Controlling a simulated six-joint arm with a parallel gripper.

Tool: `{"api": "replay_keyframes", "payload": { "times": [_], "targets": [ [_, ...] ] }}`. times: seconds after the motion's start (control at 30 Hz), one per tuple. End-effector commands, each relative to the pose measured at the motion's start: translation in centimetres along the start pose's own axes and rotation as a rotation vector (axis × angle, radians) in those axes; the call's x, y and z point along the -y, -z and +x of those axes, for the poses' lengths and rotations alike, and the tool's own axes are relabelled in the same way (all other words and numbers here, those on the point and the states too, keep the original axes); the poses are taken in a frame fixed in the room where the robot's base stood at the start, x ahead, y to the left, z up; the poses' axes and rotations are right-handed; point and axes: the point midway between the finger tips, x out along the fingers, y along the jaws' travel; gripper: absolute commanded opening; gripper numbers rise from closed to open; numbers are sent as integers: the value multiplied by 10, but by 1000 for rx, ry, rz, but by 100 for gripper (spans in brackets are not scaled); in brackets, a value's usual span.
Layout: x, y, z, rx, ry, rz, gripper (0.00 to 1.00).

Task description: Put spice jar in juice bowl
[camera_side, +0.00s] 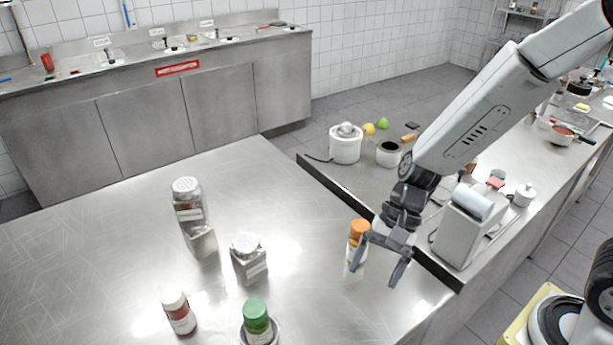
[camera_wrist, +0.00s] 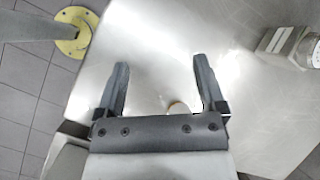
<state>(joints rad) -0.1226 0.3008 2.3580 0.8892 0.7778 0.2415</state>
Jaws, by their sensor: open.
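Several spice jars stand on the steel table; I cannot tell which one the task means. In the side view, an orange-lidded jar (camera_side: 358,232) is partly behind my gripper (camera_side: 373,276). Others are a tall white-lidded jar (camera_side: 188,198), a shorter white-lidded jar (camera_side: 248,262), a red-bodied jar (camera_side: 179,314) and a green-lidded jar (camera_side: 257,318). A grey round rim (camera_side: 275,331) surrounds the green-lidded jar's base; I cannot tell whether it is the juice bowl. My gripper is open and empty, pointing down; it also shows in the wrist view (camera_wrist: 161,66).
The steel table (camera_side: 90,255) is clear on its left. A side counter holds a white cooker (camera_side: 345,147), a white pot (camera_side: 388,153) and a white appliance (camera_side: 466,225) near my arm. In the wrist view, a pale round object (camera_wrist: 179,107) lies near my gripper's base.

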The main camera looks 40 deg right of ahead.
Motion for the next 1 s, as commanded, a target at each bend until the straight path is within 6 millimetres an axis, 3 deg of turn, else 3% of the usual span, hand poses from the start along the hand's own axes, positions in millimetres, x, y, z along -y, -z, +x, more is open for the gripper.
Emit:
{"api": "replay_keyframes", "payload": {
  "times": [0.2, 0.43, 0.7, 1.0],
  "targets": [
    [-36, 28, -27, -218, -123, -289, 89],
    [-61, 56, -58, -425, -257, -608, 89],
    [-70, 71, -83, -566, -358, -856, 89],
    [-72, 73, -86, -584, -376, -896, 89]
  ]
}}
